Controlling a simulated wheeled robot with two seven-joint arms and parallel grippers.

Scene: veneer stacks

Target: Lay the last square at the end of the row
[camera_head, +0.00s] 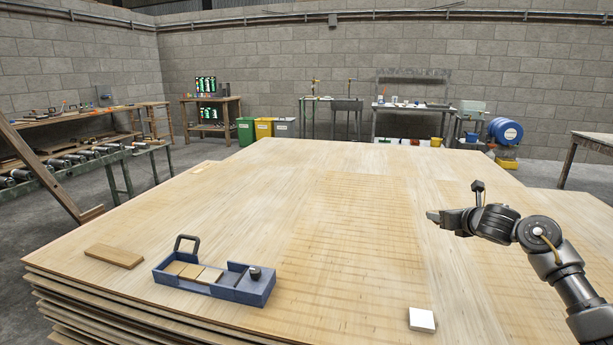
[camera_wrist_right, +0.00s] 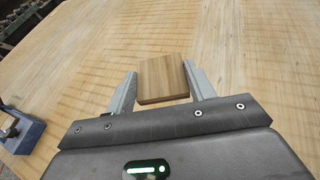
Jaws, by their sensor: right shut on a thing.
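My right gripper (camera_head: 433,216) is above the veneer stack, toward the right in the head view. In the right wrist view, the gripper (camera_wrist_right: 163,88) is shut on a brown wooden square (camera_wrist_right: 162,76), held between its two fingers. The square cannot be made out in the head view. A blue tray (camera_head: 238,292) lies at the front left of the stack, well to the left of the gripper. Several light wooden squares (camera_head: 209,275) lie in a row in its left part. A dark knob (camera_head: 254,272) stands at its right end. My left gripper is not in view.
A flat wooden strip (camera_head: 115,256) lies left of the tray. A white block (camera_head: 422,319) lies near the front edge, right of centre. The veneer top (camera_head: 330,215) between tray and gripper is clear. Benches, bins and a blue drum stand far behind.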

